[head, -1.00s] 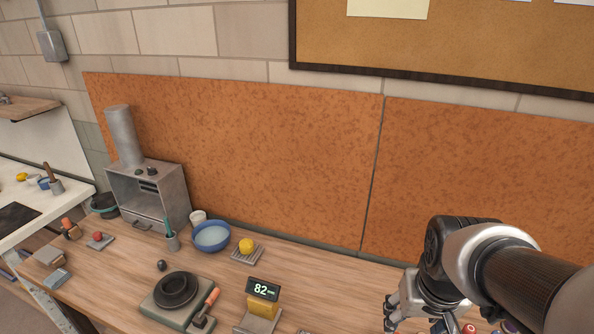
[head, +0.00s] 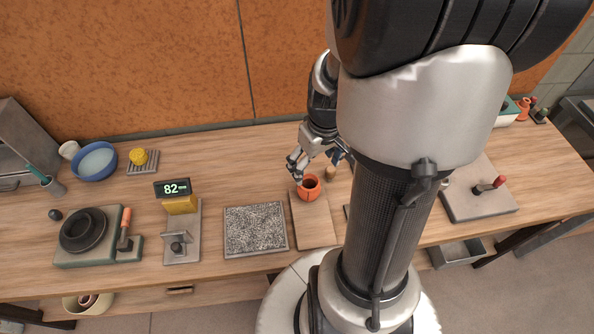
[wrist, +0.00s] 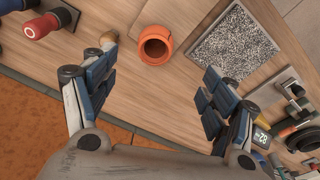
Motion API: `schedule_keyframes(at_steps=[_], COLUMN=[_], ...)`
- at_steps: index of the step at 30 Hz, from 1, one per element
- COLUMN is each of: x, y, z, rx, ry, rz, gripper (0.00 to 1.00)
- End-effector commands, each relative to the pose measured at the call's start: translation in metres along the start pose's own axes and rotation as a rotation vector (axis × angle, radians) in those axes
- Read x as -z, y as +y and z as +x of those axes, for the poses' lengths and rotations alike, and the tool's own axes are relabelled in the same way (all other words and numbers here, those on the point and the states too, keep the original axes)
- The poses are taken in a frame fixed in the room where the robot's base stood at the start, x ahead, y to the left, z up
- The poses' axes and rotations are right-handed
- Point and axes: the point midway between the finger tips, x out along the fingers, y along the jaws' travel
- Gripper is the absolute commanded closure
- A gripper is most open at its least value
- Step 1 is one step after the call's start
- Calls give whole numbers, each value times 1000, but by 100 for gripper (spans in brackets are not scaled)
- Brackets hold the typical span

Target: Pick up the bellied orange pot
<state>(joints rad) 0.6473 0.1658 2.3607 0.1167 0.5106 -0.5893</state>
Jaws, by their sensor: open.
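The bellied orange pot (head: 309,188) stands upright on a pale wooden board (head: 312,229) on the bench, near that board's back end. In the wrist view the pot (wrist: 155,46) shows its round open mouth, at the top middle, ahead of the fingertips and between their lines. My gripper (head: 316,164) is just behind and above the pot in the head view. In the wrist view my gripper (wrist: 158,84) has its two padded fingers spread wide with nothing between them. Part of the bench right of the pot is hidden by my arm.
A speckled grey slab (head: 255,229) lies left of the board. A small wooden-topped item (wrist: 108,40) stands close to the left finger.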

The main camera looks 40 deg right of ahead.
Motion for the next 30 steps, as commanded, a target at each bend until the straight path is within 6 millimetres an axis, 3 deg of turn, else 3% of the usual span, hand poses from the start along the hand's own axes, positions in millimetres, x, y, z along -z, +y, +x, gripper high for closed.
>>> schedule_keyframes(at_steps=[3,12,20,30], x=[-2,-1,1,7], y=[-1,0,1,6], z=[32,90,108,152], rx=[2,1,0,1], ry=[-5,-3,-1,-2], rz=[0,1,0,0], gripper=[23,23,23,23])
